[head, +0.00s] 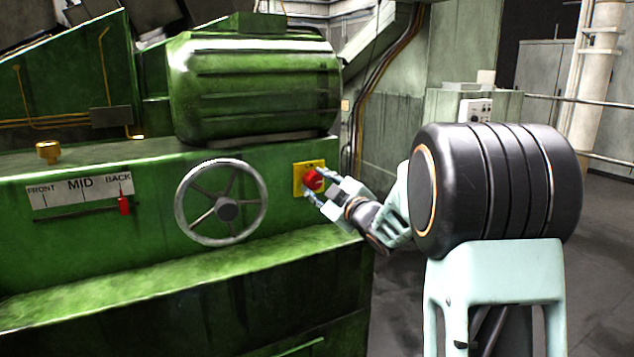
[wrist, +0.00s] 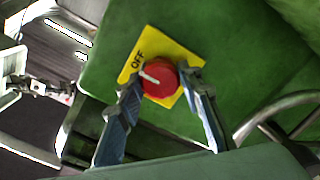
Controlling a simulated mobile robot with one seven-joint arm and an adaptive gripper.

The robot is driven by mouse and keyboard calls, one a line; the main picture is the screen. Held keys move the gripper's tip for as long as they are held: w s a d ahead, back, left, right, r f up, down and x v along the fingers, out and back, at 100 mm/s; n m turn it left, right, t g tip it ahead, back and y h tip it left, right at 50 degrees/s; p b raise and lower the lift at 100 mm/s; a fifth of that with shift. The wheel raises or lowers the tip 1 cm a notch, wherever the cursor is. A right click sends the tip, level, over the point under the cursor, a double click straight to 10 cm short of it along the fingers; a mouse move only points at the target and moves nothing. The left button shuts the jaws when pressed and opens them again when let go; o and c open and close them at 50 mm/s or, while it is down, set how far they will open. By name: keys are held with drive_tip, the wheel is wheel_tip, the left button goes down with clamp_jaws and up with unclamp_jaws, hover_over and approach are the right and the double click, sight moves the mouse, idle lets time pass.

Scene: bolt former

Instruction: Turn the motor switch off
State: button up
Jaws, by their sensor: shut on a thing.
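The motor switch is a round red knob (head: 313,179) on a square yellow plate (head: 298,181), set on the green machine's front. In the wrist view the red knob (wrist: 160,80) has a white mark pointing left, toward the plate's edge just below the printed word OFF (wrist: 138,61). My gripper (head: 321,187) reaches in from the right. In the wrist view my gripper's two blue-grey fingers (wrist: 161,83) stand on either side of the knob and are shut on it.
A spoked handwheel (head: 226,211) is close to the left of the switch and shows at the right in the wrist view (wrist: 285,120). A FRONT/MID/BACK scale (head: 80,189) with a red slider (head: 124,205) is further left. A green motor housing (head: 255,85) is above. Floor at right is open.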

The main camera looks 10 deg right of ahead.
idle(0.5)
drive_tip(key=o, duration=1.2)
drive_tip(key=shift+c, duration=0.2)
drive_tip(key=shift+s, duration=0.1)
drive_tip(key=v, duration=1.2)
